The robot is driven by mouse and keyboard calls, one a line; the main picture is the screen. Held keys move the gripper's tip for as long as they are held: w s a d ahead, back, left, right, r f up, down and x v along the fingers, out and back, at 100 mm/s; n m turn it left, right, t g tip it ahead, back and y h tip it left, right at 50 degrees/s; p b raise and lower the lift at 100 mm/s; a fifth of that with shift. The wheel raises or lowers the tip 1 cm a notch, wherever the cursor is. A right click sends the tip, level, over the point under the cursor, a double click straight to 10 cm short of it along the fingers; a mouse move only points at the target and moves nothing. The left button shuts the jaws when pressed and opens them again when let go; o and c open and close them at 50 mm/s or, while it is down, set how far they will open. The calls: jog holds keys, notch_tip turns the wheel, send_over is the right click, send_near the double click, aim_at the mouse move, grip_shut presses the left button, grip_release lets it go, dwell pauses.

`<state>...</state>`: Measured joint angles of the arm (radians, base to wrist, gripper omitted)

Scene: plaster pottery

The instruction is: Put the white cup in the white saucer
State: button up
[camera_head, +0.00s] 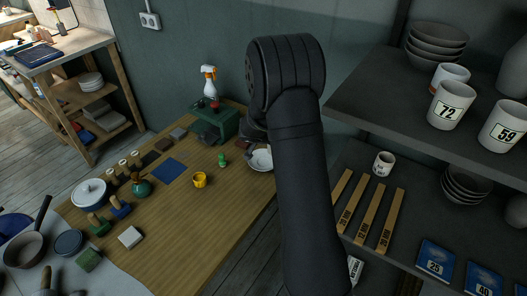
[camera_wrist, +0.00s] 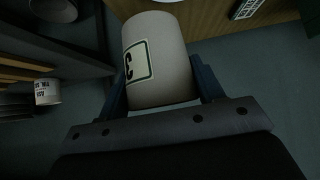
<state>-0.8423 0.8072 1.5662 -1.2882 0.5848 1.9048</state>
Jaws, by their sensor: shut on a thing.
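A white cup (camera_wrist: 157,50) with a square black-framed label fills the upper middle of the wrist view. My gripper (camera_wrist: 161,85) is shut on it, with one dark blue finger on each side of the cup. In the head view my arm hides the gripper and the held cup. A white saucer (camera_head: 261,160) lies at the right edge of the wooden table, and my arm covers part of it. The saucer cannot be made out in the wrist view.
The dark shelf (camera_head: 385,90) at the right bears numbered white cups (camera_head: 451,104) and stacked bowls (camera_head: 438,42).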

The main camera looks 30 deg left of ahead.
jog(key=shift+s+a+f, duration=0.15)
jog(key=shift+a+f, duration=0.65)
jog(key=shift+f, duration=0.35)
jog(key=shift+s+a+f, duration=0.15)
jog(key=shift+a+f, duration=0.65)
jog(key=shift+f, duration=0.35)
jog(key=shift+s+a+f, duration=0.15)
jog(key=shift+a+f, duration=0.65)
jog(key=shift+f, duration=0.35)
jog(key=shift+f, duration=0.1)
jog(key=shift+f, duration=0.25)
jog(key=o, duration=1.1)
jog(key=shift+f, duration=0.1)
jog(key=shift+r, duration=0.5)
jog(key=v, duration=1.2)
jog(key=shift+f, duration=0.1)
